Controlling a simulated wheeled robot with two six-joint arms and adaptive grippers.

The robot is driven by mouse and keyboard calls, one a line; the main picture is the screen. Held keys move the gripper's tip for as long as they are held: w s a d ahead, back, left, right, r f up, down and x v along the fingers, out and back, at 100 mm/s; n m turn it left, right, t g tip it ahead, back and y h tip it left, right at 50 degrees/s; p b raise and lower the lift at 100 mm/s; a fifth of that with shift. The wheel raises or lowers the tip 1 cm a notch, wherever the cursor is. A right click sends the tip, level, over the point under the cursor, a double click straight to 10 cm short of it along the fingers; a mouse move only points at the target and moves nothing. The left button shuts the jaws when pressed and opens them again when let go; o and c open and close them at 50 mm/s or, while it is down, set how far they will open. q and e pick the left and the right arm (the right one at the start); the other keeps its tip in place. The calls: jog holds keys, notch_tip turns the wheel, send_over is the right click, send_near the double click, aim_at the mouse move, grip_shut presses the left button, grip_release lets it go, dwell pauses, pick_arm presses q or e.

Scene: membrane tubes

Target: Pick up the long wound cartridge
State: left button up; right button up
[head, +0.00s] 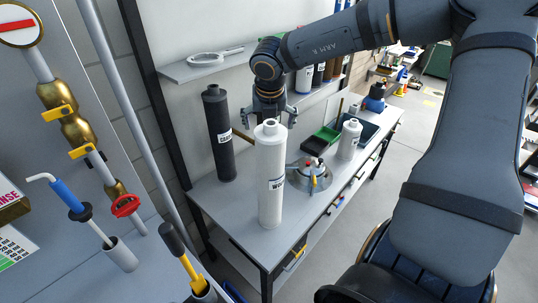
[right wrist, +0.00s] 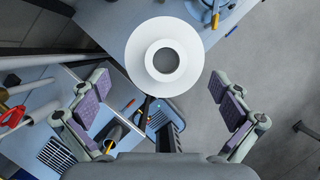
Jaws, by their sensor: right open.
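My left gripper is out of view.
A dark cartridge (head: 218,140) stands left of the white one. A shorter white cartridge (head: 349,140), a round metal stand (head: 310,183) and green and black trays (head: 318,142) are to the right. The bench front (head: 235,235) is bare. A wall shelf (head: 190,72) is behind.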

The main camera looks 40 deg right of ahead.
aim_at(271, 132)
jog(key=shift+d, duration=0.1)
jog(key=shift+s+d+f, duration=0.1)
jog(key=shift+d+f, duration=0.05)
jog(key=shift+f, duration=0.25)
jog(key=shift+d+f+p, duration=0.1)
jog(key=shift+d+p, duration=0.15)
jog(key=shift+p, duration=0.75)
jog(key=x, duration=0.2)
jog(key=p+x, duration=0.1)
jog(key=shift+w+d+f, duration=0.1)
jog(key=shift+w+f, duration=0.15)
jog(key=shift+w, duration=0.15)
jog(key=shift+w+f, duration=0.1)
jog(key=shift+s, duration=0.25)
jog(key=c, duration=1.4)
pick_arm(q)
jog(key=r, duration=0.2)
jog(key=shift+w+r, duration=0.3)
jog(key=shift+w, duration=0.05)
pick_arm(e)
jog(key=shift+c, duration=0.4)
